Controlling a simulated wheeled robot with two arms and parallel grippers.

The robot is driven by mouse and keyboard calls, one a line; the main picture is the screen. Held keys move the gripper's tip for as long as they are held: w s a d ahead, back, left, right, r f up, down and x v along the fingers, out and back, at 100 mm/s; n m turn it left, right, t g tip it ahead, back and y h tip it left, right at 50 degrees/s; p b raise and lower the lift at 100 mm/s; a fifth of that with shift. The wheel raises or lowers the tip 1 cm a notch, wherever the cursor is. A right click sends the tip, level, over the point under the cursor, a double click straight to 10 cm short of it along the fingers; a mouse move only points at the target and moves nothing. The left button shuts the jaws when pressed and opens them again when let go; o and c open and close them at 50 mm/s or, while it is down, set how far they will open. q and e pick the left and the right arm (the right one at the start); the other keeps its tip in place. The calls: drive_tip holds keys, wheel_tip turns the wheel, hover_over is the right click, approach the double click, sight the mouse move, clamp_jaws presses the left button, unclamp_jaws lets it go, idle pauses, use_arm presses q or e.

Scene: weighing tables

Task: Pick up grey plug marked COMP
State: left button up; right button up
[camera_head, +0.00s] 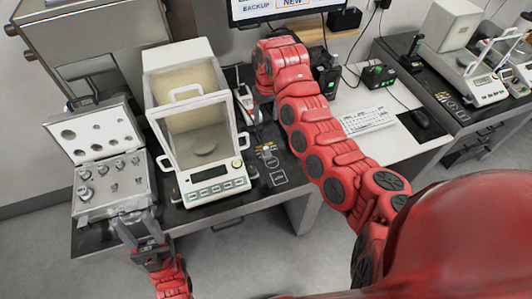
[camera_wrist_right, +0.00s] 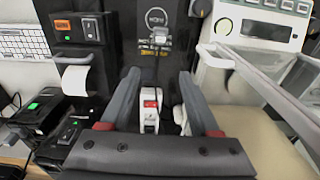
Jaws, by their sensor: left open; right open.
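In the right wrist view a small grey block (camera_wrist_right: 160,36), possibly the plug, lies on the black mat below a white printed marking; I cannot read COMP on it for sure. My right gripper (camera_wrist_right: 156,88) is open, its two dark fingers apart. A white piece with a red switch (camera_wrist_right: 151,105) shows between the fingers, with no visible grip on it. In the head view the right gripper is mostly hidden by my own arm. My left gripper (camera_head: 138,226) is open and empty at the front edge of the weight case.
The weight case (camera_head: 146,190) stands open at left. A glass-sided balance (camera_head: 240,182) stands beside it, close to my right arm.

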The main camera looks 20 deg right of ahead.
drive_tip(key=s, duration=0.1)
drive_tip(key=b, duration=0.3)
hover_over(266, 148)
drive_tip(key=shift+g, duration=0.3)
drive_tip(key=f, duration=0.7)
drive_tip(key=d+f, duration=0.1)
drive_tip(key=f, duration=0.3)
drive_tip(key=shift+s, duration=0.25)
drive_tip(key=shift+f, duration=0.25)
drive_tip(key=shift+w+a+f+p, duration=0.1)
drive_tip(key=shift+a+f+p, duration=0.2)
drive_tip(key=shift+f+p, duration=0.4)
drive_tip(key=shift+w+a+f+p, duration=0.15)
drive_tip(key=shift+f+p, duration=0.2)
drive_tip(key=shift+f, duration=1.55)
clamp_jaws()
